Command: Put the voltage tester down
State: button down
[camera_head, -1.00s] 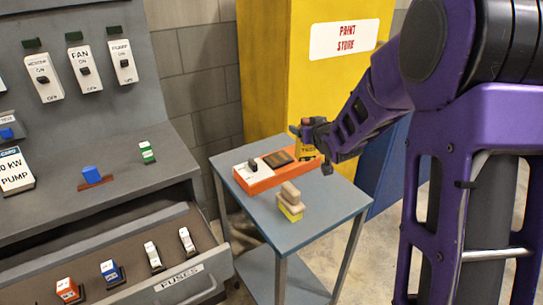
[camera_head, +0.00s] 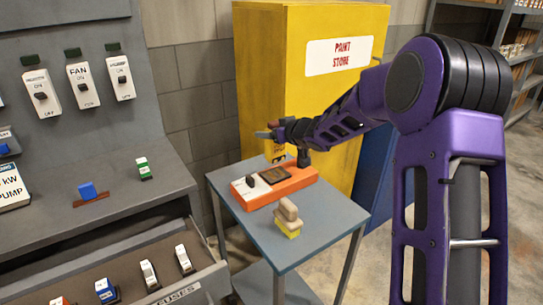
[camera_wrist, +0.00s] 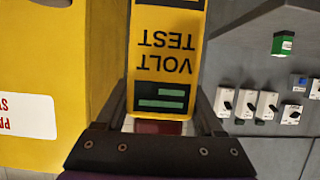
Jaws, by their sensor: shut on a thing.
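The voltage tester (camera_wrist: 165,60) is yellow with black "VOLT TEST" lettering, which reads upside down in the wrist view. It has a dark panel with green bars near my fingers. My gripper (camera_head: 274,134) is shut on it. In the head view only part of the tester (camera_head: 276,152) shows below my fingers. It appears above or just behind the orange box (camera_head: 285,189) on the small grey table (camera_head: 322,222). I cannot tell whether it touches anything.
A yellow block with a tan handle (camera_head: 289,219) stands on the table, in front of the orange box. The yellow paint store cabinet (camera_head: 262,60) stands behind. An open fuse drawer (camera_head: 178,293) is at left. The table's right part is clear.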

notch_tip(320, 180, down, 5)
jog(key=shift+b, duration=0.85)
jog(key=shift+f, duration=0.2)
grip_release()
jog(key=shift+r, duration=0.25)
jog(key=shift+s+d+r, duration=0.1)
jog(key=shift+s+d, duration=0.1)
jog(key=shift+s, duration=0.05)
jog(key=p+v, duration=0.1)
jog(key=v, duration=1)
jog(key=shift+s+p, duration=0.15)
jog(key=shift+p, duration=0.25)
jog(key=shift+d, duration=0.1)
